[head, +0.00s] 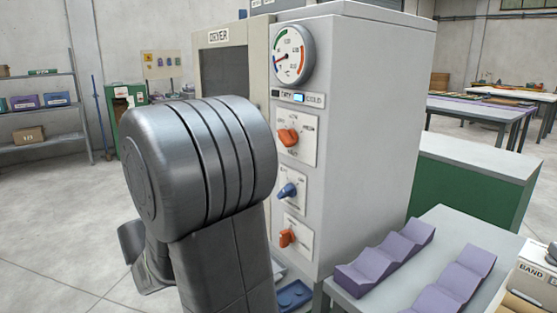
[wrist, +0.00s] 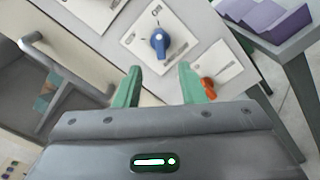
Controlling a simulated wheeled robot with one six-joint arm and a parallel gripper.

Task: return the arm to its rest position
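My gripper (wrist: 158,88) shows in the wrist view with two green fingers apart and nothing between them. It is in front of the dryer's control panel, below the blue knob (wrist: 159,41) in that picture; it looks apart from the knob. In the head view my grey arm stands in front of the dryer (head: 365,120) and hides part of its front; the gripper itself is hidden there. The blue knob also shows in the head view (head: 287,190), between two orange knobs, the upper one (head: 288,137) and the lower one (head: 287,238).
A grey table (head: 450,222) with purple wavy racks (head: 388,257) stands right of the dryer. A door handle (wrist: 60,65) shows at the left of the wrist view. A green cabinet (head: 465,190) stands behind the table. Open floor (head: 50,210) lies at the left.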

